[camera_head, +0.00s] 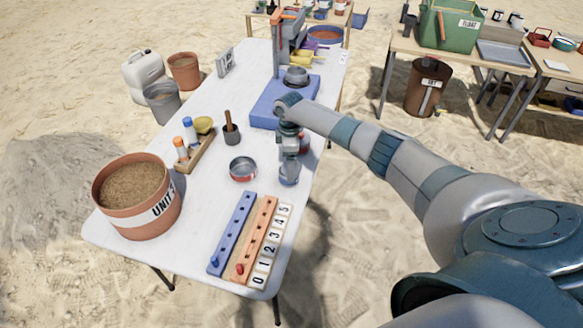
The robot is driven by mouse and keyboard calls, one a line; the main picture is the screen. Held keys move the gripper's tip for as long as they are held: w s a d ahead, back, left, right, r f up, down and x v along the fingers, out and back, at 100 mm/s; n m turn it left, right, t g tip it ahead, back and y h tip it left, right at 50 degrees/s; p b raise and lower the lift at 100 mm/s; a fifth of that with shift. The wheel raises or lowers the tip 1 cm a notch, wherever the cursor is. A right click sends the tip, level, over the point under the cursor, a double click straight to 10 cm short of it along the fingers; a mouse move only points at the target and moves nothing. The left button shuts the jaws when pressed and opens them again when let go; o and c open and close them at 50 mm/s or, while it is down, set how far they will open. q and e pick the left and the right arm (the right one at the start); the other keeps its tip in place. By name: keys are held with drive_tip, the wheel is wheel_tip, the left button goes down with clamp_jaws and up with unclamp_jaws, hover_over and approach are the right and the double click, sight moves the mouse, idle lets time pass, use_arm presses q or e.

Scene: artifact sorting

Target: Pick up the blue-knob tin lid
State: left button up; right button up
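My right arm comes in from the right, and its gripper (288,179) points down over the right side of the white table. The fingers are small and seen from above, so I cannot tell whether they are open or shut, or whether anything is between them. I cannot make out a blue-knob lid clearly; the gripper may hide it. An open round tin (243,169) with a red band stands left of the gripper, apart from it. A small reddish thing (304,143) shows partly behind the wrist. My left gripper is not in view.
A blue peg rail (232,234), an orange one and a number strip (272,246) lie at the front. A sand-filled bucket (161,212) stands front left. A wooden rack (195,153) of bottles and a dark mortar (231,138) stand left. A blue-based press (283,100) stands behind.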

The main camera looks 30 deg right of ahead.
drive_tip(key=c, duration=1.2)
drive_tip(key=shift+r, duration=0.15)
drive_tip(key=shift+r+b, duration=0.35)
drive_tip(key=shift+r, duration=0.15)
wheel_tip(320, 180, up, 2)
drive_tip(key=shift+r+b, duration=0.15)
drive_tip(key=shift+b, duration=0.4)
drive_tip(key=s+d+r+b, duration=0.3)
drive_tip(key=s+d+r, duration=0.3)
drive_tip(key=s, duration=0.3)
drive_tip(key=shift+s+d+r, duration=0.15)
drive_tip(key=shift+s+r, duration=0.25)
drive_tip(key=shift+r, duration=0.35)
